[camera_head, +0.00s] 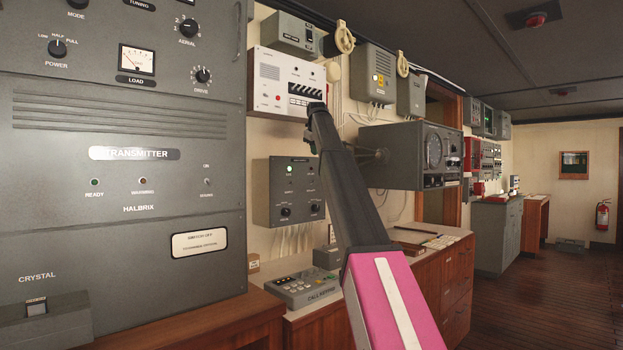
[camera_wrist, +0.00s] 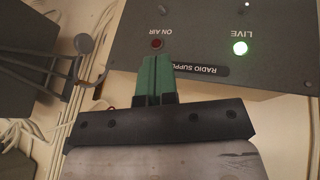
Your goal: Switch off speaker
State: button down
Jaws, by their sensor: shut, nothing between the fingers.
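A white wall panel (camera_head: 285,82) with a grille at its left, a row of dark switches, and red and dark buttons hangs at upper centre in the head view. It looks like the speaker unit, but I cannot read its labels. My arm reaches up to its lower right edge and covers part of it. My gripper (camera_wrist: 156,72) shows in the wrist view with its green fingers shut and empty. The fingers overlap the grey radio supply box (camera_wrist: 215,48), upside down there, beside its red ON AIR lamp. I cannot tell whether they touch anything. The white panel is not visible in the wrist view.
The radio supply box (camera_head: 288,190) hangs below the white panel, its green lamp lit. A large grey transmitter cabinet (camera_head: 125,190) fills the left. A grey radar-like box (camera_head: 410,155) projects from the wall at right.

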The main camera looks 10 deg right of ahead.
aim_at(313, 182)
jog(key=shift+a+r, duration=0.15)
jog(key=shift+r, duration=0.05)
jog(key=shift+f, duration=0.1)
jog(key=x, duration=1.4)
